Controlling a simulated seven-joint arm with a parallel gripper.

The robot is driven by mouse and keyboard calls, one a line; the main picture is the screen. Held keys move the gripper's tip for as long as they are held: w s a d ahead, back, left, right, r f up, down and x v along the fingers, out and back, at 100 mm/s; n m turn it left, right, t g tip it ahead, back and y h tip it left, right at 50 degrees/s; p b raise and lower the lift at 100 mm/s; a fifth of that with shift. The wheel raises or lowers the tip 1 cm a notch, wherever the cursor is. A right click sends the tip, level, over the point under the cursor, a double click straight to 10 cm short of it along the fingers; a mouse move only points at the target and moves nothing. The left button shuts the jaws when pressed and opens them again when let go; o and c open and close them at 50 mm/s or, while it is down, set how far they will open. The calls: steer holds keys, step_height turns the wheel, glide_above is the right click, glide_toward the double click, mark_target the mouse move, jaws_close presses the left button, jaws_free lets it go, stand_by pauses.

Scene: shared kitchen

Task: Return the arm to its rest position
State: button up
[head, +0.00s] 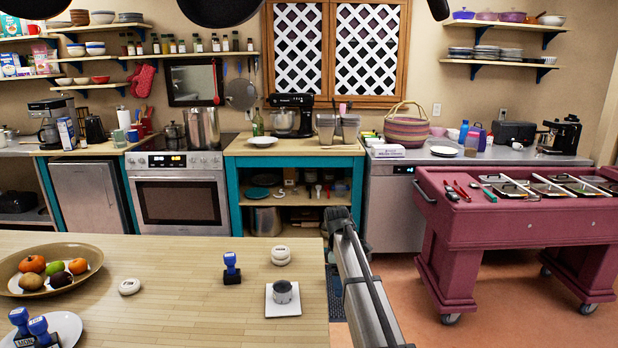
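My arm reaches up from the bottom edge in the head view, to the right of the wooden counter (190,262). Its dark far end, where my gripper (339,216) appears to be, is at the counter's right edge, over the floor. The fingers cannot be made out, so I cannot tell whether they are open or shut. I see nothing held. A small grey metal cup (282,291) stands on a white square plate (268,306) on the counter, left of my arm and apart from it.
The counter also holds a fruit bowl (92,252), blue-handled stamps (231,268) and white round pieces (129,287). A maroon cart (455,225) with trays stands right. A dark pan (218,10) hangs overhead. Open floor (440,315) lies between arm and cart.

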steer(key=s+d+f+m+g, duration=0.1)
steer(key=s+d+f+m, duration=0.1)
steer(key=s+f, duration=0.65)
steer(key=s+d+f+m, duration=0.2)
steer(key=s+f, duration=0.3)
steer(key=f, duration=0.7)
steer(key=s+d+f+m+g, duration=0.1)
steer(key=s+d+f, duration=0.2)
steer(key=s+f, duration=0.5)
steer(key=s+f+m+g, duration=0.1)
steer(key=s+f+m, duration=0.2)
steer(key=s+f, duration=0.3)
steer(key=s+f+m+y, duration=0.1)
steer(key=s+f, duration=0.5)
steer(key=s, duration=1)
steer(key=s+f+m+g, duration=0.1)
steer(key=s+f+m, duration=0.3)
steer(key=s, duration=0.6)
step_height(320, 180, down, 2)
steer(key=shift+s+m+g, duration=0.3)
steer(key=shift+s, duration=0.1)
